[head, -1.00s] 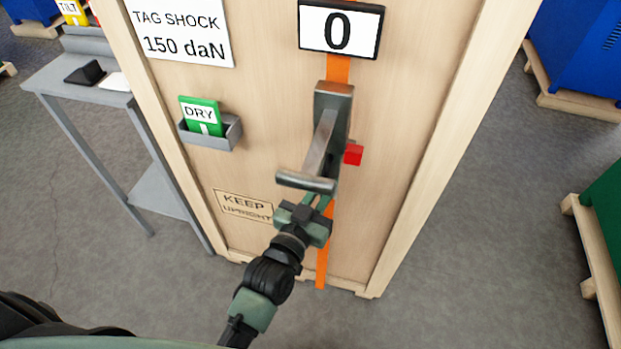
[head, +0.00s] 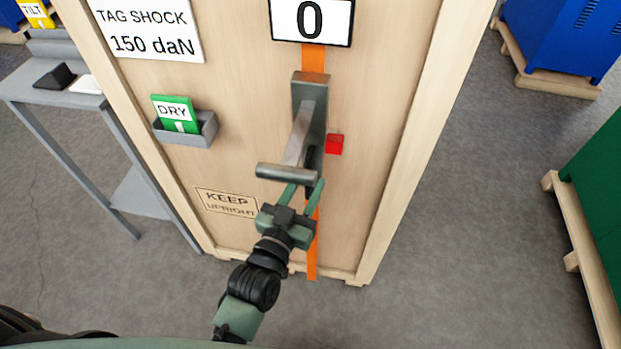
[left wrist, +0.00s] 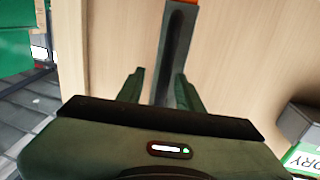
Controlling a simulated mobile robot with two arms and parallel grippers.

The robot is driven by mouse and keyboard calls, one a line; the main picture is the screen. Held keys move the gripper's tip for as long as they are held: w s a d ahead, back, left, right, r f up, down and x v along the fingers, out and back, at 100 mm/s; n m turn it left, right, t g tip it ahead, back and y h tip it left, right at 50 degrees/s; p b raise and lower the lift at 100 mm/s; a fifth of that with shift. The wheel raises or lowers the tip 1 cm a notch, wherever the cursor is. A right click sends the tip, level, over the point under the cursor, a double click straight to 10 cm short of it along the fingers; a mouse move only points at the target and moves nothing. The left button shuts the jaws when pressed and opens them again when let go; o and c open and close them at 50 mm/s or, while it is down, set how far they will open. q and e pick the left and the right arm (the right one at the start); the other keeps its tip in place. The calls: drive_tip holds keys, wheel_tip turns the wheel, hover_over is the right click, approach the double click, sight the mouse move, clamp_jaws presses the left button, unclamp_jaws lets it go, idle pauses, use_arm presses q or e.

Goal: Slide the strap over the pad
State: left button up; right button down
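An orange strap (head: 312,240) hangs down the wooden crate's face, passing behind a grey metal tensioner (head: 312,105). The strap also shows at the top edge of the left wrist view (left wrist: 196,3). The tensioner's lever ends in a crossbar (head: 288,171). A small red block (head: 334,144) sits just right of the tensioner; I cannot tell whether it is the pad. My left gripper (head: 304,190) is just below the crossbar, fingers apart. In the left wrist view its fingers (left wrist: 160,90) stand either side of the dark tensioner plate (left wrist: 178,50), with nothing visibly clamped. My right gripper is not in view.
A display reading 0 (head: 311,20) is above the tensioner. A grey holder (head: 208,130) with a green DRY card (head: 176,113) projects from the crate (head: 240,90). A grey table (head: 55,100) stands left. Blue and green units on pallets stand right, with open floor between.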

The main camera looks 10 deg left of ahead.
use_arm(q)
drive_tip(key=v, duration=0.5)
drive_tip(key=shift+s+b, duration=0.3)
drive_tip(key=s+a+f+g, duration=0.1)
drive_tip(key=s+f+g, duration=0.2)
drive_tip(key=f, duration=0.8)
drive_tip(key=s+f+g+y, duration=0.1)
drive_tip(key=s+f+g, duration=0.1)
drive_tip(key=f, duration=0.8)
drive_tip(key=s+a+f+g, duration=0.1)
drive_tip(key=s+f+g, duration=0.2)
drive_tip(key=f, duration=0.8)
drive_tip(key=s+a+f+g+y, duration=0.1)
drive_tip(key=s+a+f+g, duration=0.3)
drive_tip(key=s+f, duration=0.6)
drive_tip(key=s+a+f+g+y, duration=0.2)
drive_tip(key=s+a+f, duration=0.6)
drive_tip(key=s, duration=0.9)
wheel_tip(320, 180, down, 4)
drive_tip(key=g, duration=0.2)
drive_tip(key=shift+a+r+g, duration=0.15)
drive_tip(key=shift+a+g, duration=0.05)
drive_tip(key=shift+g, duration=0.1)
